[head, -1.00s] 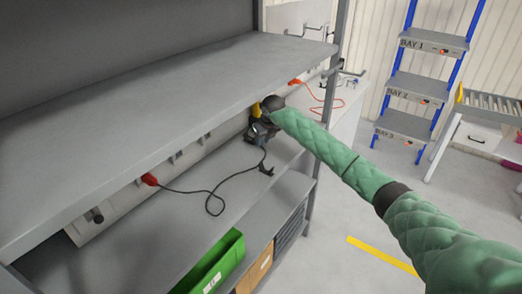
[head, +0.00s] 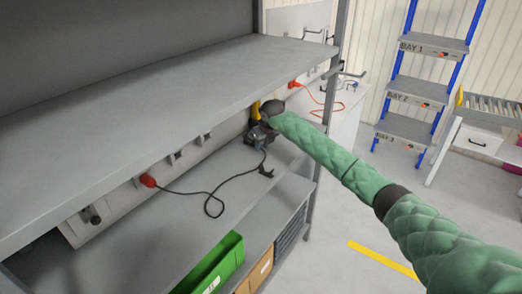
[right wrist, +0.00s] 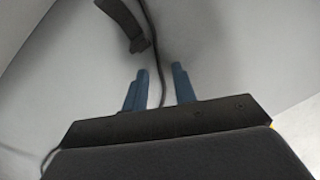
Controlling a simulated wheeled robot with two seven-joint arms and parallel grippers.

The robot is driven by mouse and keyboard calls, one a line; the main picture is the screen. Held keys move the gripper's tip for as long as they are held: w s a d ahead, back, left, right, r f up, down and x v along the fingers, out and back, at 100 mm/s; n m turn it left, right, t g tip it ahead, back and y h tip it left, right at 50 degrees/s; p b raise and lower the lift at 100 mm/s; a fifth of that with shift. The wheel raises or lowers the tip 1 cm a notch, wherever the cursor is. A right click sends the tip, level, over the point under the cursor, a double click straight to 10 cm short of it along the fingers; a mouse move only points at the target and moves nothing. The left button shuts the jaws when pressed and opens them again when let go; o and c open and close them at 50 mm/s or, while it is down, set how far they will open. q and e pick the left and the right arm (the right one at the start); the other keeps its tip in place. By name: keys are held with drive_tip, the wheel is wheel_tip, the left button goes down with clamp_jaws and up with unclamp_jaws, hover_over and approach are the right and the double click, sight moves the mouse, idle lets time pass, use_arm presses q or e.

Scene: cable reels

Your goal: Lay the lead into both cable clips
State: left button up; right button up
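A black lead (head: 184,192) runs from a red plug (head: 148,180) at the back panel, loops over the shelf and ends near a dark plug piece (head: 266,172). Small grey clips (head: 173,157) (head: 204,138) sit along the panel. My right gripper (head: 262,138) is at the far end of the shelf, close to the panel. In the right wrist view its two blue fingers (right wrist: 158,82) are apart, with the lead (right wrist: 161,75) passing between them, not pinched. The dark plug piece (right wrist: 130,28) lies beyond the fingers. My left gripper is not in view.
An upper shelf (head: 150,95) overhangs the work area, and a rack post (head: 330,100) stands just right of the gripper. A green bin (head: 215,262) and a brown box (head: 255,272) sit below. Open floor is on the right.

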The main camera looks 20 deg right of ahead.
clamp_jaws()
drive_tip(key=shift+r+p, duration=0.75)
drive_tip(key=shift+r, duration=2.2)
drive_tip(key=shift+w+a+m+h+b, duration=0.2)
drive_tip(key=shift+w+a+m, duration=0.1)
drive_tip(key=shift+a+m, duration=0.3)
drive_tip(key=shift+w+a+m+h+b, duration=0.2)
drive_tip(key=shift+w+a+m, duration=0.1)
drive_tip(key=shift+a+m, duration=0.3)
drive_tip(key=shift+w+a+r+m+h+b, duration=0.1)
drive_tip(key=shift+w+a+m+h+b, duration=0.2)
drive_tip(key=shift+a+m, duration=0.35)
drive_tip(key=shift+w+a+f+m+h+b, duration=0.1)
drive_tip(key=shift+w+a+m+h+b, duration=0.2)
drive_tip(key=shift+a+m, duration=0.4)
drive_tip(key=shift+w+a+r+m+h+b, duration=0.15)
drive_tip(key=shift+w+a+m, duration=0.3)
drive_tip(key=shift+m, duration=0.3)
drive_tip(key=shift+s, duration=0.1)
